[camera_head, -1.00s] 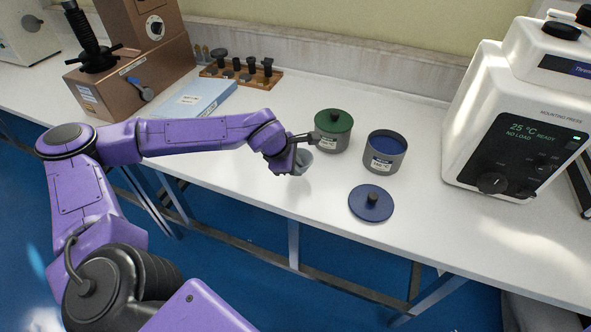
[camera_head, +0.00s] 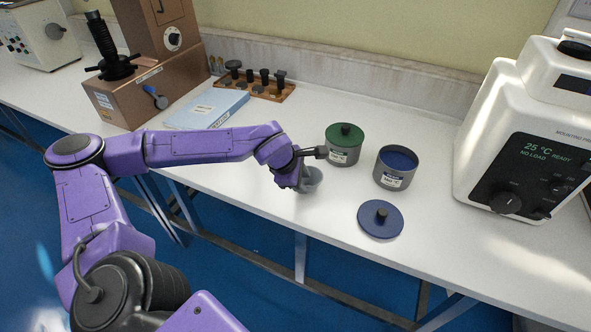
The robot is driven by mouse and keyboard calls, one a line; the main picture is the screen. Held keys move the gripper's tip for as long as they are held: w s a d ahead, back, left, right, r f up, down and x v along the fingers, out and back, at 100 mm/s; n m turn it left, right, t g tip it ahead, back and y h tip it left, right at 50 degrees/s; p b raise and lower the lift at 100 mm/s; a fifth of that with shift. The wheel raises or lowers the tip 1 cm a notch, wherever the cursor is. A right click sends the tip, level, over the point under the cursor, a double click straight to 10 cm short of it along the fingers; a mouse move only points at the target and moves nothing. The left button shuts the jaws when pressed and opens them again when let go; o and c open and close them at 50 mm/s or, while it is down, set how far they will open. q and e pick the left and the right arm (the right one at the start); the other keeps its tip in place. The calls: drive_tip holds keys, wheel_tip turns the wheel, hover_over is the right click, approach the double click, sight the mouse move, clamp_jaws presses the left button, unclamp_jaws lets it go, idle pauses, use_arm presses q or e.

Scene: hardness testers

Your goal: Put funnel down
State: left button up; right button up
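A small grey funnel (camera_head: 312,180) shows at the front part of the white bench, left of the blue lid. It looks low, at or just above the bench top; I cannot tell if it touches. My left gripper (camera_head: 304,174) points down right at the funnel's left and back side and partly covers it. Its fingertips are hidden, so I cannot see whether they are shut on the funnel. My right gripper is out of view.
A grey canister with a green lid (camera_head: 344,132) stands just behind the funnel. An open canister with blue inside (camera_head: 393,169) is to its right. The blue lid (camera_head: 380,219) lies near the front edge. A white mounting press (camera_head: 524,140) stands right. Bench (camera_head: 330,222) is clear in front.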

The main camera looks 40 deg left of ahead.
use_arm(q)
drive_tip(key=v, duration=0.9)
drive_tip(key=shift+s+p, duration=0.2)
drive_tip(key=shift+p, duration=0.1)
